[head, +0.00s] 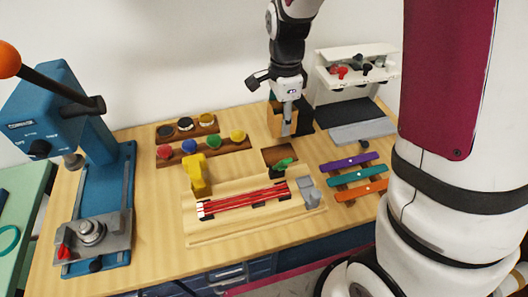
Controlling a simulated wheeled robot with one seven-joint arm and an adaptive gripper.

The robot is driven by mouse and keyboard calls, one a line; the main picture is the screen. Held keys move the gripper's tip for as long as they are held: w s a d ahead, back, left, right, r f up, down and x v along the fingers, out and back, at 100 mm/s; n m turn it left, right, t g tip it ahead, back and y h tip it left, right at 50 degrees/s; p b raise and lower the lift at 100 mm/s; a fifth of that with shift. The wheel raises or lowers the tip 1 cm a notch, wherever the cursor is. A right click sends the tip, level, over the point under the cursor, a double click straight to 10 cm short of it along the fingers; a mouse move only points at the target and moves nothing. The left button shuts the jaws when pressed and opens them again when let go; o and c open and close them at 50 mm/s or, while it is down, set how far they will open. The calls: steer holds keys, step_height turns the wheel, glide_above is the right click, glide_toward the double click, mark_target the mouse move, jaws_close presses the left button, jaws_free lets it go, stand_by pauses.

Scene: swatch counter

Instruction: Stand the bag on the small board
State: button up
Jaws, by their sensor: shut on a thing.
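My gripper (287,113) points down at the back middle of the counter in the head view. It is shut on what looks like the bag (274,121), a small tan-brown upright thing, partly hidden by the fingers. The small board (271,155) looks to be the dark brown rectangle in front of the bag, toward the camera. The bag is behind the board, apart from it in the picture. I cannot tell whether the bag's bottom touches the counter.
A green-handled thing (284,164) is at the board's front edge. A wooden fixture with red strips (245,200) lies in front, with a yellow block (197,175). Coloured pots (189,146) stand left. A white rack (354,66) is behind right; coloured bars (357,176) lie right.

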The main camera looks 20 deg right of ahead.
mark_target(279, 154)
step_height(279, 154, down, 10)
steer(key=shift+r, duration=0.25)
steer(key=shift+f, duration=0.15)
steer(key=o, duration=1)
steer(key=shift+c, duration=0.2)
step_height(279, 154, up, 13)
steer(key=shift+f, duration=0.2)
steer(key=s+r+n+t, duration=0.2)
steer(key=s+r+n, duration=0.5)
steer(key=s+n, duration=0.2)
steer(key=s+r+n+t, duration=0.2)
steer(key=s+r+n, duration=0.5)
steer(key=s, duration=0.5)
steer(key=shift+d+r+n+t, duration=0.35)
steer(key=shift+r+n+t, duration=0.05)
steer(key=shift+n, duration=0.6)
